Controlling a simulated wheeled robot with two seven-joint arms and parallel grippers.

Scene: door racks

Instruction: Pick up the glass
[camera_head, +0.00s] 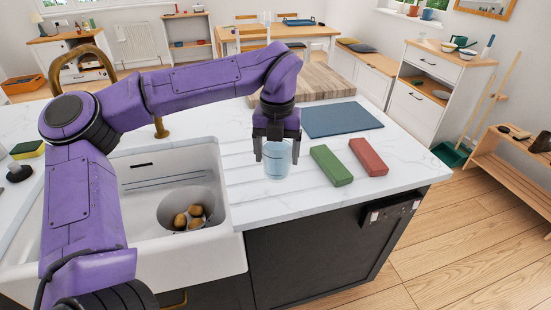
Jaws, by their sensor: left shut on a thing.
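A clear glass (277,165) stands upright at the drainer grooves on the white counter, just right of the sink. My left gripper (276,150) comes down over it from above, with a finger at each side. It is shut on the upper part of the glass. The glass looks to be at counter level; whether its base touches the counter I cannot tell. The rim is partly hidden by the gripper. My right gripper is not in view.
A green block (331,166) and a red block (368,157) lie right of the glass. A blue mat (341,119) and a wooden board (310,84) lie behind.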

